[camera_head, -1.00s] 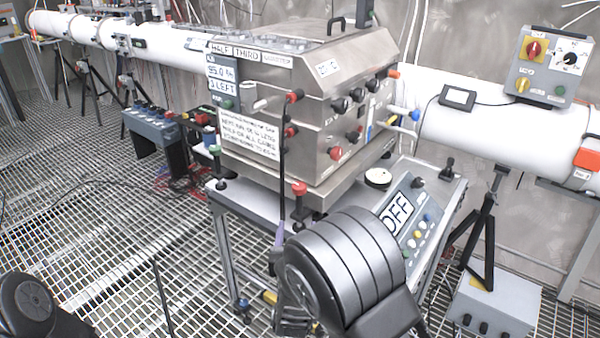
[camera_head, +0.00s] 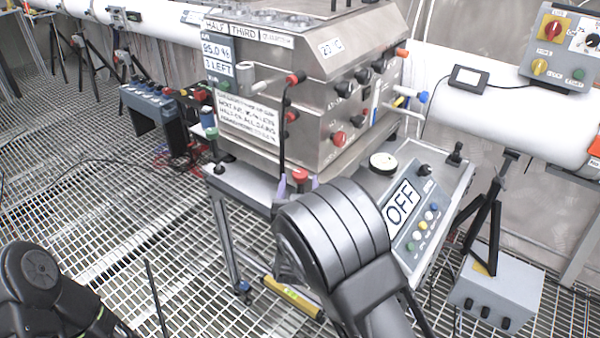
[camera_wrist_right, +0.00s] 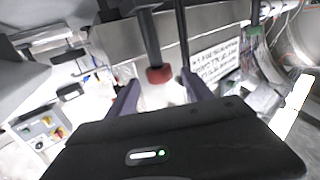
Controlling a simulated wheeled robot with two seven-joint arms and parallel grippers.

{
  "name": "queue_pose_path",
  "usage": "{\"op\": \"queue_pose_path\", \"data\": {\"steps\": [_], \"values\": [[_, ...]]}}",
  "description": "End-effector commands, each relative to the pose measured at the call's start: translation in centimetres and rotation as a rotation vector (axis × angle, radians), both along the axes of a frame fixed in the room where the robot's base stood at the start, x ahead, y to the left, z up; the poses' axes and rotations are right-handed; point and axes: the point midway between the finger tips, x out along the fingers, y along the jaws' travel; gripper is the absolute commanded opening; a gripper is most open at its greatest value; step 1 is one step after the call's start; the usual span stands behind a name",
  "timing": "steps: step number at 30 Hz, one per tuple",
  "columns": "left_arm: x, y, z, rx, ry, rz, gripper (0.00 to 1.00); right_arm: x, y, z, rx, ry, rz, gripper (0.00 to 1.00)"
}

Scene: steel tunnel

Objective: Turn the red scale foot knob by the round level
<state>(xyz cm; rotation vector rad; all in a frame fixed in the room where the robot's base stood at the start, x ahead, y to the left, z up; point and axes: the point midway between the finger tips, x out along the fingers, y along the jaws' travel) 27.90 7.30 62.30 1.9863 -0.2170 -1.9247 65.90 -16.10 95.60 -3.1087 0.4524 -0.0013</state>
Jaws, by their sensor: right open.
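The red scale foot knob (camera_head: 299,175) stands at the front corner of the scale under the steel machine. In the right wrist view the red knob (camera_wrist_right: 158,75) sits on a dark post. My right gripper (camera_head: 298,187) is at this knob, its purple fingers on either side. In the wrist view the right gripper (camera_wrist_right: 160,95) is open, with the knob between and slightly beyond the fingertips; contact cannot be told. A round white disc with a dark rim (camera_head: 383,162), possibly the round level, lies right of the machine. My left gripper is outside the view; only left arm links show.
The steel machine (camera_head: 325,95) with red and black knobs rises just behind the foot knob. A sloped OFF panel (camera_head: 425,213) is to the right of my wrist. A green knob (camera_head: 213,133) is at the left corner.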

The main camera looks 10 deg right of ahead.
Motion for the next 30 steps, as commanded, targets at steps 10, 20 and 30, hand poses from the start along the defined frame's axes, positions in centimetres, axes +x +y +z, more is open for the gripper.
{"op": "queue_pose_path", "data": {"steps": [10,20,30], "values": [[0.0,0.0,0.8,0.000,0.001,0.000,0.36,3.5,-1.0,0.0,-0.001,0.001,0.001,0.59],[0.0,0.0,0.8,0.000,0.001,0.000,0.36,3.5,-1.1,0.0,0.000,0.001,0.000,0.52],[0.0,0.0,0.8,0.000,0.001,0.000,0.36,3.5,-1.1,0.0,0.000,0.001,0.000,0.24]]}}
